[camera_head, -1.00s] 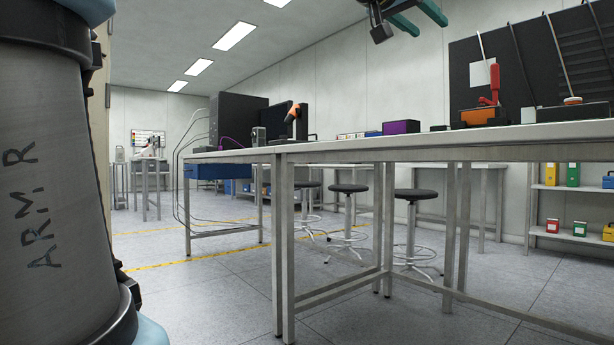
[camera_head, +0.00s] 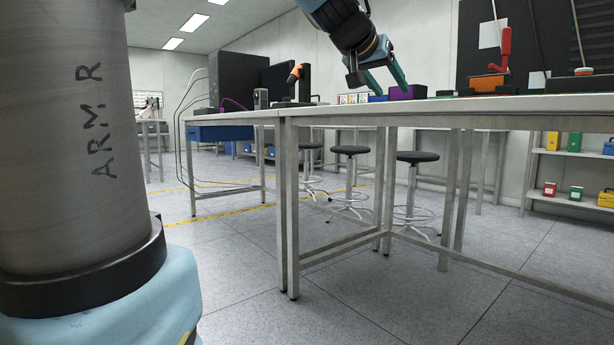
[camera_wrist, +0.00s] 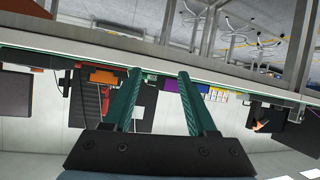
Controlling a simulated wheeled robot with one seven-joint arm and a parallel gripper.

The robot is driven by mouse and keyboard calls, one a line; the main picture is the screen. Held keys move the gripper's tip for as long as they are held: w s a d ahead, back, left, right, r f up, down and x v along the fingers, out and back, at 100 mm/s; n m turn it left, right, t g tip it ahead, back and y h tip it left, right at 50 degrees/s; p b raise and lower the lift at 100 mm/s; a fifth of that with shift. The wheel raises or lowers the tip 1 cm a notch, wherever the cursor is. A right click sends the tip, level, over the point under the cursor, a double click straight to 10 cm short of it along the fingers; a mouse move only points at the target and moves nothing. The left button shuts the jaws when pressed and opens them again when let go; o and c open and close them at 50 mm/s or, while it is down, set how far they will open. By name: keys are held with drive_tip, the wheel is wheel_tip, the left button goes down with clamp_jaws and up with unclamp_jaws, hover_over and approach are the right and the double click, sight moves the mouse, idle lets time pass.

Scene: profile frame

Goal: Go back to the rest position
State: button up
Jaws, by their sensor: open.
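My gripper (camera_head: 392,84) shows in the head view at the upper middle, with teal fingers pointing down and to the right. It appears in front of the workbench top (camera_head: 460,108) and a purple box (camera_head: 408,92); its exact distance from them is hard to tell. In the wrist view my gripper (camera_wrist: 160,80) has its two green fingers spread apart with nothing held between them. That view is upside down, with the bench edge crossing behind the fingertips.
The bench carries an orange box (camera_head: 488,83) with a red tool (camera_head: 505,50) and a black stand with an orange part (camera_head: 297,74). Stools (camera_head: 350,150) stand behind the bench legs. A shelf (camera_head: 570,153) is at the right. The floor in front is open.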

drive_tip(key=s+a+f+n+g+y+p, duration=0.1)
drive_tip(key=a+f+n+g+y+p, duration=0.15)
drive_tip(key=a+f, duration=0.55)
drive_tip(key=a+f+n+g+y+p, duration=0.1)
drive_tip(key=a+f+y+p, duration=0.2)
drive_tip(key=f, duration=1)
drive_tip(key=s+a+f+n+g+y+p, duration=0.3)
drive_tip(key=s+a+f+g, duration=0.2)
drive_tip(key=s+a+f, duration=0.8)
wheel_tip(320, 180, up, 38)
drive_tip(key=p, duration=3.7)
drive_tip(key=shift+d+m, duration=0.35)
drive_tip(key=shift+t, duration=0.25)
